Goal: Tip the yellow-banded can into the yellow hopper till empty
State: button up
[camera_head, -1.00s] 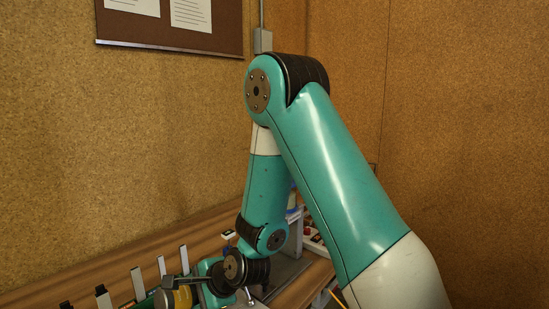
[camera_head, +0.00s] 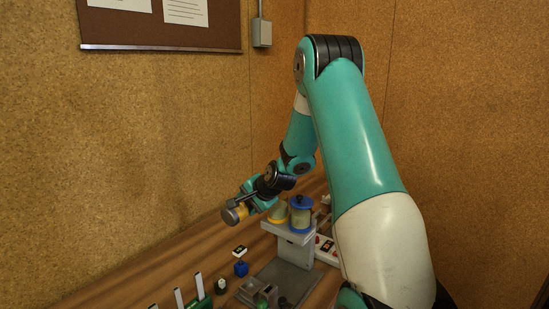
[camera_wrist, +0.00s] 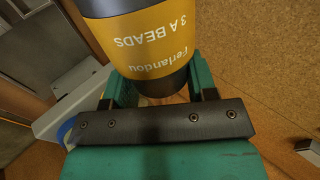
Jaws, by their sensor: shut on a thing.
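The yellow-banded can (camera_wrist: 145,42) fills the upper middle of the wrist view, with dark ends and upside-down lettering "3 A BEADS". My gripper (camera_head: 242,207) is shut on it, one green finger on each side. In the head view the can (camera_head: 234,215) is held in the air, lying roughly on its side, left of the hoppers. The yellow hopper (camera_head: 278,215) sits on a grey stand just right of my gripper, partly hidden by my wrist. Its opening and the can's contents cannot be seen.
A blue-rimmed hopper (camera_head: 301,214) stands right beside the yellow one on the grey stand (camera_head: 288,235). A small blue item (camera_head: 241,268) and a white-and-black block (camera_head: 239,250) lie on the wooden bench (camera_head: 170,268). A power strip (camera_head: 326,251) is at right.

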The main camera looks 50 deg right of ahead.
jog(key=shift+n+h, duration=0.5)
jog(key=shift+h, duration=0.1)
jog(key=d+r+p, duration=0.1)
jog(key=d+r, duration=0.1)
jog(key=d, duration=0.1)
jog(key=s+d+r, duration=0.1)
jog(key=d, duration=0.2)
jog(key=s+d+r+p, duration=0.1)
jog(key=d+r, duration=0.1)
jog(key=d, duration=0.1)
jog(key=shift+s+d+r+p, duration=0.15)
jog(key=shift+d+r+p, duration=0.15)
jog(key=shift+p, duration=0.05)
jog(key=shift+s+a+r+n+t+h+b, duration=0.15)
jog(key=shift+r+n+t+h+b, duration=1)
jog(key=shift+b, duration=2.75)
jog(key=shift+w+a+r+n+t+h+b, duration=0.1)
jog(key=shift+r+n+t+h+b, duration=0.35)
jog(key=shift+r+n+h+b, duration=2.45)
jog(key=shift+s+a+r+m+t+h+b, duration=0.2)
jog(key=shift+t+h+b, duration=0.7)
jog(key=shift+b, duration=4)
jog(key=shift+w+f, duration=0.1)
jog(key=shift+w, duration=0.05)
